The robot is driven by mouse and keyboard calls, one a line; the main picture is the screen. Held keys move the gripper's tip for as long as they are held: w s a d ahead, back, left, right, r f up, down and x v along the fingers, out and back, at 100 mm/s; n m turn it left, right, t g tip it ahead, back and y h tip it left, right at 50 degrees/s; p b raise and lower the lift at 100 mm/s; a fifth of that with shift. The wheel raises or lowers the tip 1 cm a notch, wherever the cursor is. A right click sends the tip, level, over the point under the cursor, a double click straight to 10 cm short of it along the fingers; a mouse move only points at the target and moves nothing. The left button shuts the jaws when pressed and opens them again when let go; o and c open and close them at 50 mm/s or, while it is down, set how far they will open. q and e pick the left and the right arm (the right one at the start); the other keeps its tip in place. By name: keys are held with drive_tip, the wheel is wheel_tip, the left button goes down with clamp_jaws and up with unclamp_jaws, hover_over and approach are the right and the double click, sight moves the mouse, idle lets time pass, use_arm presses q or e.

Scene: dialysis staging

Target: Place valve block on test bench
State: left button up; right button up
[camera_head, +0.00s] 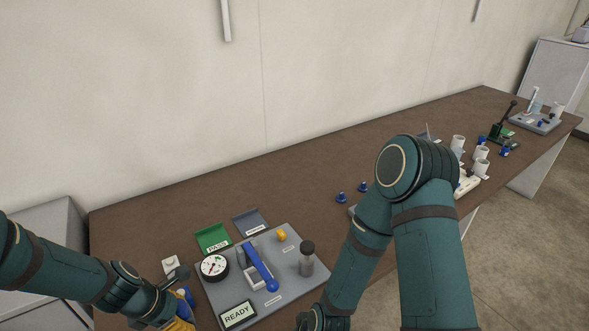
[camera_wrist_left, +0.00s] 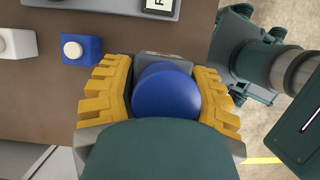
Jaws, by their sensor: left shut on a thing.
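My left gripper (camera_wrist_left: 165,85) has yellow fingers shut on the valve block, a grey block with a round blue knob (camera_wrist_left: 165,95) on top. In the head view the left gripper (camera_head: 180,322) is at the bottom edge, left of the test bench, and the held block is hardly visible there. The test bench (camera_head: 290,290) is a grey plate with a gauge, a blue-handled lever, a dark-capped cylinder and a READY display. Its edge shows at the top of the left wrist view (camera_wrist_left: 105,10). My right gripper (camera_wrist_left: 245,50) shows partly in that view; its jaw opening is unclear.
A blue box with a white button (camera_wrist_left: 80,50) and a white one (camera_wrist_left: 15,44) stand beside the left gripper. Green PASS (camera_head: 212,238) and grey (camera_head: 250,222) trays lie behind the bench. My right arm covers the table's middle; several parts and cups (camera_head: 481,168) stand farther right.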

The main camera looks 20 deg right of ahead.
use_arm(q)
wheel_tip(320, 180, down, 6)
drive_tip(key=b, duration=0.2)
drive_tip(key=shift+r+b, duration=0.1)
drive_tip(key=shift+b, duration=0.25)
drive_tip(key=shift+f+b, duration=0.75)
drive_tip(key=shift+f, duration=1.35)
drive_tip(key=shift+f, duration=0.15)
drive_tip(key=o, duration=1.3)
drive_tip(key=shift+c, duration=0.2)
